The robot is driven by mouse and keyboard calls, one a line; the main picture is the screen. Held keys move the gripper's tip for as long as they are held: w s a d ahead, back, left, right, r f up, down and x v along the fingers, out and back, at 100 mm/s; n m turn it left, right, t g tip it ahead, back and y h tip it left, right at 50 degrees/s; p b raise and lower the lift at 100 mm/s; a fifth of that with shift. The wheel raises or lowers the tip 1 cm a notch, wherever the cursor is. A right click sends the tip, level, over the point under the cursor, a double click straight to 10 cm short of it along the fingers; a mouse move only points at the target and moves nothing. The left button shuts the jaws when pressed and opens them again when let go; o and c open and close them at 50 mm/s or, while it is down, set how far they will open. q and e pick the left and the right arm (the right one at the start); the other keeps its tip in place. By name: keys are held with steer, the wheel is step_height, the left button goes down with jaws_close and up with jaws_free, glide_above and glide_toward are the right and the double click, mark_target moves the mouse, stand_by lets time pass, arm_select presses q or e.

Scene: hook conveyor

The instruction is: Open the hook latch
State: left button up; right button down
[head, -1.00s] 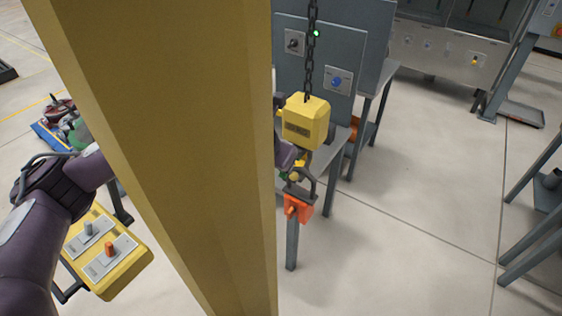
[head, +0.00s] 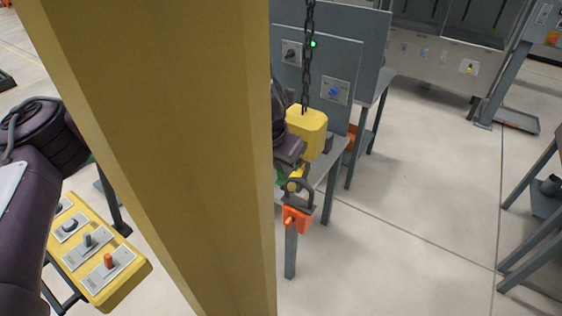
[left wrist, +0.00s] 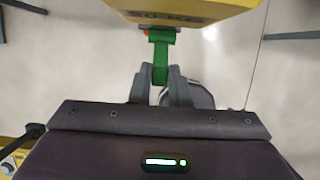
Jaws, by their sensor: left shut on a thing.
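A yellow hook block (head: 309,130) hangs on a dark chain (head: 307,70) in the head view, and its lettered underside (left wrist: 195,14) tops the left wrist view. Below it hangs a dark grey hook (head: 299,190) with an orange piece (head: 296,217) at its bottom. A green part (left wrist: 161,56) with a small orange spot sticks out under the block. My left gripper (left wrist: 160,82) is shut on this green part, one finger on each side. In the head view my left gripper (head: 289,165) partly covers the block's left side. My right gripper is not in view.
A wide yellow post (head: 165,150) blocks much of the head view and hides part of my left arm. A yellow control box (head: 95,255) stands at lower left. Grey panels (head: 345,60) and a grey table stand behind the block.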

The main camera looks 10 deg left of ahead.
arm_select(q)
steer(key=shift+w+r, duration=0.1)
steer(key=shift+r, duration=0.1)
steer(key=shift+w+r+g, duration=0.25)
steer(key=shift+r+g, duration=0.05)
steer(key=shift+r, duration=0.1)
steer(key=shift+w+d+r+g+y, duration=0.15)
steer(key=shift+d+r+g+y, duration=0.05)
steer(key=shift+g+y, duration=0.1)
steer(key=o, duration=0.8)
steer(key=shift+a, duration=0.1)
steer(key=shift+o, duration=0.2)
steer(key=shift+s, duration=0.2)
